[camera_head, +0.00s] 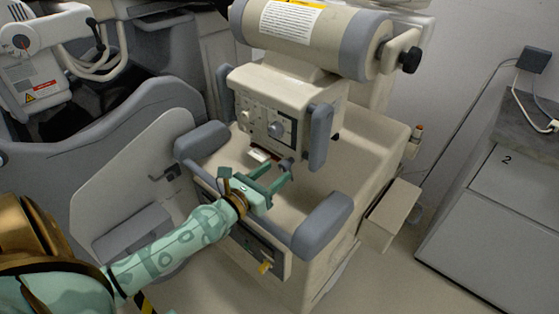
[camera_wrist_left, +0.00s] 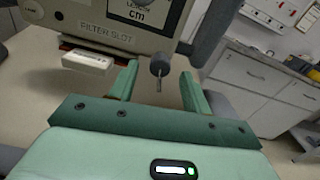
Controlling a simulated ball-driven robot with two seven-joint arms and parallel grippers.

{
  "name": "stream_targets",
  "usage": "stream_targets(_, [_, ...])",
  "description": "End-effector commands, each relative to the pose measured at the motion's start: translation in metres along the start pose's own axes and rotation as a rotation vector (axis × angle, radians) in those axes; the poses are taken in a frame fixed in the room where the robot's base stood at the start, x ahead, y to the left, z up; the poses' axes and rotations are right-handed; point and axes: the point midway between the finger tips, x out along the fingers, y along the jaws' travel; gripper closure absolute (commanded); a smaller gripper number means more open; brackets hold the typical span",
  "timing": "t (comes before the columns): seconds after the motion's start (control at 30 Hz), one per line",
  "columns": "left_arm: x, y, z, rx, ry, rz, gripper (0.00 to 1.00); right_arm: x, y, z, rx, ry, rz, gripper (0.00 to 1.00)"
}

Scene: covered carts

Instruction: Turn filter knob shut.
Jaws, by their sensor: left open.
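The filter knob (camera_wrist_left: 160,64) is a small dark grey knob with a thin pin below it. It sits under the lower front edge of the cream machine head, right of the "FILTER SLOT" label (camera_wrist_left: 105,30). In the head view the knob (camera_head: 286,163) shows just beyond my left gripper (camera_head: 279,173). My left gripper (camera_wrist_left: 159,80) is open, with its green fingers on either side of the knob in the wrist view. I cannot tell whether either finger touches it. My right gripper is not in view.
A pale filter tab (camera_wrist_left: 88,62) sticks out left of the knob; it also shows in the head view (camera_head: 258,155). Grey padded bumpers (camera_head: 323,225) flank the cart. A dial (camera_head: 277,129) and grey handle (camera_head: 321,137) are above. A cabinet (camera_head: 500,220) stands right.

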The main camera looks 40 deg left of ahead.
Motion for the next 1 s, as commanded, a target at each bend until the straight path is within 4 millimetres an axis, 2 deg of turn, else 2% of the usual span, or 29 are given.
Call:
stream_targets(0.1, [0.022,0.000,0.001,-0.002,-0.001,0.000,0.52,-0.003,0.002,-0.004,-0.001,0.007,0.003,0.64])
stream_targets(0.23, [0.036,0.000,-0.001,-0.001,0.001,0.000,0.52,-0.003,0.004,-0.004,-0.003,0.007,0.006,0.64])
stream_targets(0.6, [0.042,0.000,-0.002,-0.001,0.002,0.000,0.52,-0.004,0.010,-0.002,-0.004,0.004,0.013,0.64])
stream_targets(0.77, [0.042,0.000,-0.002,-0.001,0.002,0.000,0.96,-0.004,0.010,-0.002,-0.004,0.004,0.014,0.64])
stream_targets(1.0, [0.042,0.000,-0.002,0.007,0.002,0.000,0.96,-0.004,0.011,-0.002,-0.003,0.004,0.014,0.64])
